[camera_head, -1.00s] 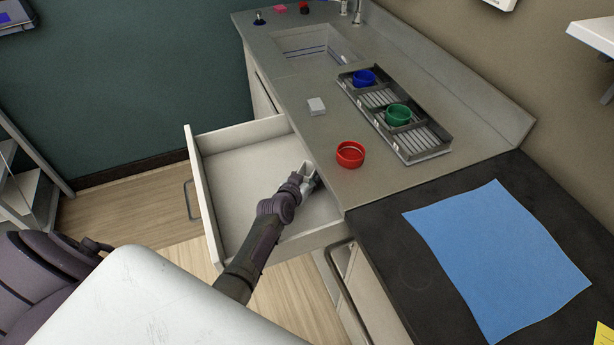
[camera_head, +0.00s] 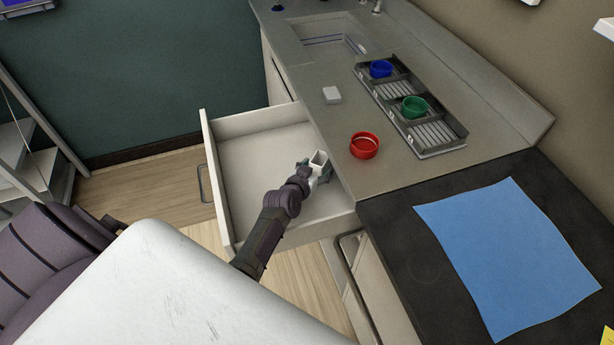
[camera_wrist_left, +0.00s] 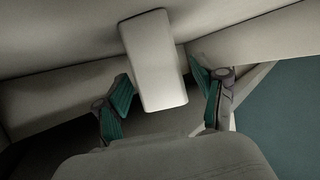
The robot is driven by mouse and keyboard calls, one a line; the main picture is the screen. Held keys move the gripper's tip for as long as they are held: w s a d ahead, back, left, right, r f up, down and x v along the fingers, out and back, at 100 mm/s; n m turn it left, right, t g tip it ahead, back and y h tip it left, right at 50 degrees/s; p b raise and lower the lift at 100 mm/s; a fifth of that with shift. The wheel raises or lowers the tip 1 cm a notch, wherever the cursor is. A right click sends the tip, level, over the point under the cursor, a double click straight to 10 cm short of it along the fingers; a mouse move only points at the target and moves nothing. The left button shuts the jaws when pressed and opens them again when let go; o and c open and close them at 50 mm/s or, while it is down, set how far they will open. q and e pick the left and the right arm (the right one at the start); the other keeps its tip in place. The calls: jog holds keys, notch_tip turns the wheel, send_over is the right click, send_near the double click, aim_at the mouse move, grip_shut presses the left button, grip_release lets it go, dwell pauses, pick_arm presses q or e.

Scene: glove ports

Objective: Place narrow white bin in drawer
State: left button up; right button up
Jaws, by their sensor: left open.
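The narrow white bin (camera_head: 319,159) is in the open white drawer (camera_head: 250,160), near the drawer's right side by the counter front. Its open top shows in the head view. In the left wrist view the bin (camera_wrist_left: 155,60) is a pale, narrow block between my fingers. My left gripper (camera_head: 317,171) is at the bin, over the drawer. In the left wrist view its teal-padded fingers (camera_wrist_left: 163,90) are open, one on each side of the bin, with gaps visible. Whether the bin's base rests on the drawer floor is hard to tell. My right gripper is not in view.
On the counter stand a red cup (camera_head: 364,145), a small white block (camera_head: 332,95) and a grey divided tray (camera_head: 440,136) with blue (camera_head: 381,69) and green (camera_head: 414,106) cups. A blue sheet (camera_head: 510,260) lies on the dark top. The drawer's left part is empty.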

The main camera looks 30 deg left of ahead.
pick_arm(q)
jog(key=v, duration=0.9)
jog(key=shift+s+r, duration=0.15)
jog(key=shift+s, duration=0.15)
